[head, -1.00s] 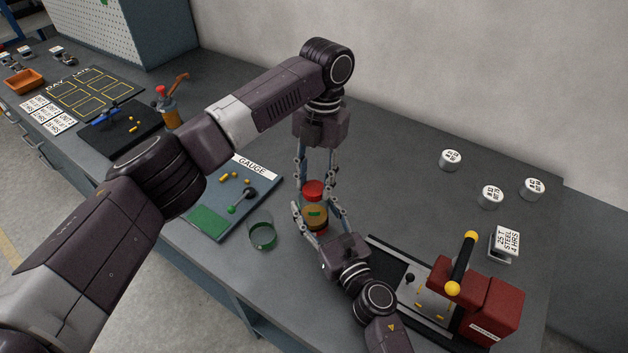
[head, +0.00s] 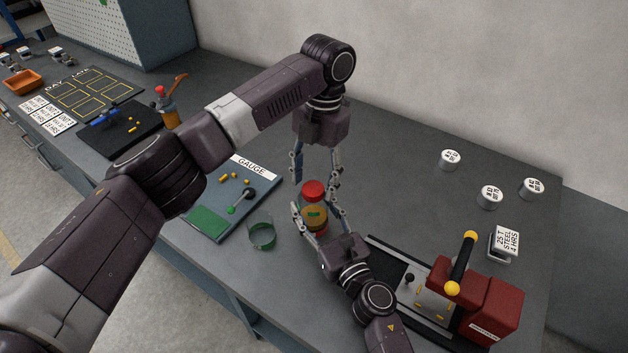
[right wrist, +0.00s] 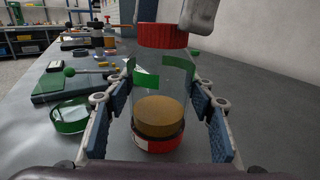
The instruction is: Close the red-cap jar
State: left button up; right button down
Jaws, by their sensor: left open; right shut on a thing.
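The jar (head: 315,222) is clear, with amber contents, a green label and a red band at its base. It stands upright on the bench; the right wrist view (right wrist: 160,85) shows it close up. Its red cap (head: 313,189) sits on the mouth and looks level there; whether it is tight I cannot tell. My right gripper (head: 318,213) is shut on the jar's body, with a finger on each side. My left gripper (head: 316,184) points down over the cap from above, open, its fingers apart around the cap. One of its fingers shows at the top of the right wrist view.
A glass cup with a green base (head: 262,236) stands left of the jar, beside the gauge board (head: 212,222). A red machine with a yellow-ended lever (head: 485,300) is at right. Several white-topped weights (head: 451,160) stand at back right. The bench behind the jar is clear.

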pick_arm(q)
jog(key=shift+r, duration=1.95)
jog(key=shift+c, duration=0.4)
